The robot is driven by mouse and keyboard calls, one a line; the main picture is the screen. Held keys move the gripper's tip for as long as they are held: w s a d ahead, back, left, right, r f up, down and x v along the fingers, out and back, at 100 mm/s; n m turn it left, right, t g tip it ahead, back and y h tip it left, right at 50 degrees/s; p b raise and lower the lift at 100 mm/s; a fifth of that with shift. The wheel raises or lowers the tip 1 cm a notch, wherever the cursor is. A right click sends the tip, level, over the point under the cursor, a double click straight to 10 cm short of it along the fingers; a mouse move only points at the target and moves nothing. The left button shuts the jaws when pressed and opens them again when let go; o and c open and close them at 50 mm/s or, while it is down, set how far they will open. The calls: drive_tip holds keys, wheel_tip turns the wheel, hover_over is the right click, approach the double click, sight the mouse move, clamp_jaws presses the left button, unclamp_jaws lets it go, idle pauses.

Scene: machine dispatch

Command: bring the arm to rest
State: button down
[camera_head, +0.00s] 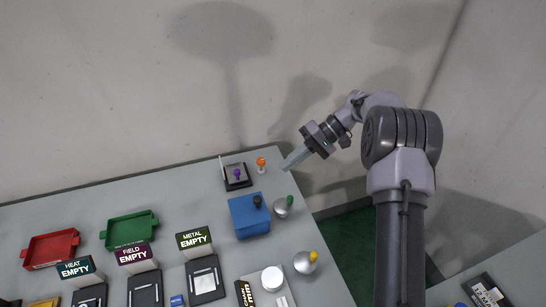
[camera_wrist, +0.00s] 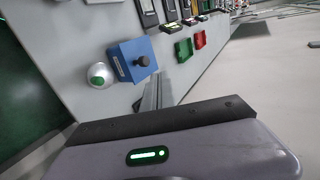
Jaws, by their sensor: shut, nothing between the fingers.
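My gripper (camera_head: 289,162) is at the end of my arm, over the far right corner of the grey table in the head view. Its fingers are shut with nothing between them. In the wrist view the shut fingers (camera_wrist: 152,97) point toward the table, close below the blue box in the picture. My arm reaches up from the right side of the head view and bends left to the gripper. Whether the fingertips touch the table cannot be told.
A blue box (camera_head: 249,218) with a dark knob, a green-topped dome (camera_head: 282,207), a yellow-topped dome (camera_head: 305,263) and an orange-topped stick (camera_head: 261,163) stand near the gripper. Red (camera_head: 51,249) and green (camera_head: 129,231) trays lie left. A wall rises behind the table.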

drive_tip(key=s+r+m+t+h+b, duration=0.25)
drive_tip(key=s+r+b, duration=0.2)
drive_tip(key=s, duration=0.35)
drive_tip(key=s+r+m+t+h+b, duration=0.1)
drive_tip(key=s+r+t+h+b, duration=0.15)
drive_tip(key=s+b, duration=0.4)
drive_tip(key=s+d+f+m+t+h+b, duration=0.1)
drive_tip(key=s+f+t, duration=0.1)
drive_tip(key=s, duration=0.5)
drive_tip(key=s+f+m+t+h+b, duration=0.1)
drive_tip(key=s+f, duration=0.3)
drive_tip(key=s, duration=0.4)
drive_tip(key=shift+s+d+f+m+t+h+b, duration=0.15)
drive_tip(key=shift+s+d+m+t+h+b, duration=0.2)
drive_tip(key=shift+m+h+b, duration=0.35)
